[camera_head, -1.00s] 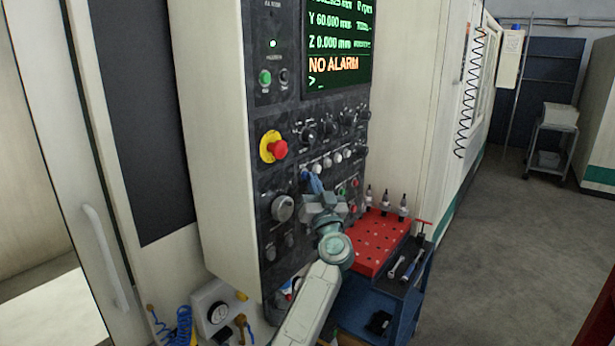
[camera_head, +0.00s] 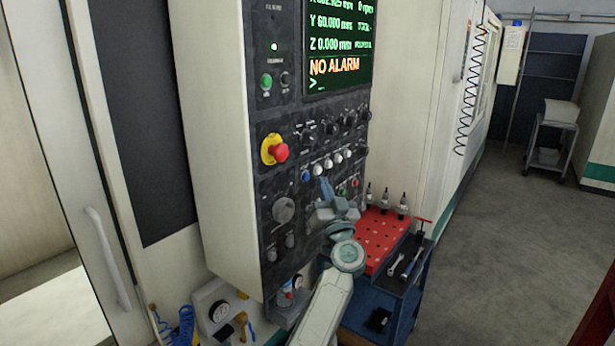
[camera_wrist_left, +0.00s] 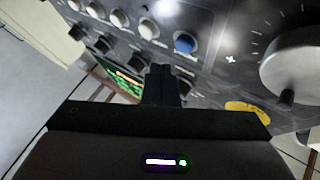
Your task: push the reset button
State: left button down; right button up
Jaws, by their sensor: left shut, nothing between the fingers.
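The control panel (camera_head: 285,215) carries a row of round buttons. The leftmost is a blue button (camera_head: 305,175), with several white ones to its right. The labels are too small to read in the head view, so I cannot confirm which is the reset button. The blue button also shows in the left wrist view (camera_wrist_left: 185,43), just beyond the fingertips. My left gripper (camera_head: 325,187) is shut and empty, its blue fingers just right of and below the blue button, apparently apart from it. The fingers show in the left wrist view (camera_wrist_left: 162,78). My right gripper is out of view.
A red emergency stop (camera_head: 279,152) on a yellow ring juts out above left. A large grey knob (camera_head: 284,210) is at lower left. The screen (camera_head: 338,50) reads NO ALARM. A red-topped tool cart (camera_head: 375,238) stands at lower right; open floor lies beyond.

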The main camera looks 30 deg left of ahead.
pick_arm(q)
jog(key=d, duration=0.2)
jog(key=d+p, duration=0.1)
jog(key=shift+s+d, duration=0.2)
jog(key=shift+d, duration=0.15)
dwell(0.5)
